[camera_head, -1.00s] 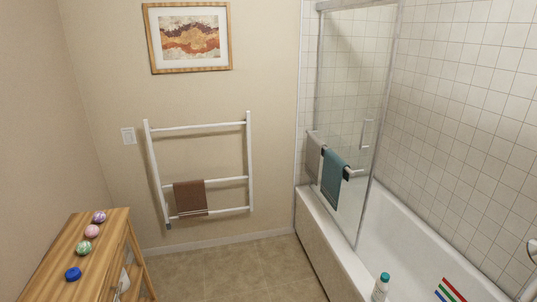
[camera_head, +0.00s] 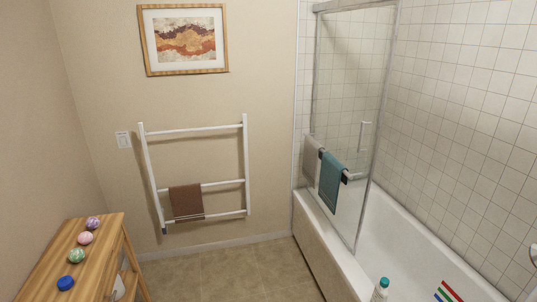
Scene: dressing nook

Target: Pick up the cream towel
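No towel that is clearly cream shows. A pale grey-beige towel (camera_head: 312,148) hangs at the left end of the bar on the bathtub's glass screen; I cannot tell if it is the cream one. A teal towel (camera_head: 332,181) hangs on the same bar to its right. A brown towel (camera_head: 186,202) hangs low on the white ladder rack (camera_head: 246,165) on the back wall. A whitish item (camera_head: 118,287) shows partly inside the wooden shelf unit at the lower left; its kind is unclear. Neither of my grippers is in view.
The wooden shelf unit (camera_head: 98,232) carries several small round items, including a blue one (camera_head: 66,283). The bathtub (camera_head: 398,232) with its glass screen (camera_head: 350,90) fills the right. The tiled floor (camera_head: 220,272) between is clear.

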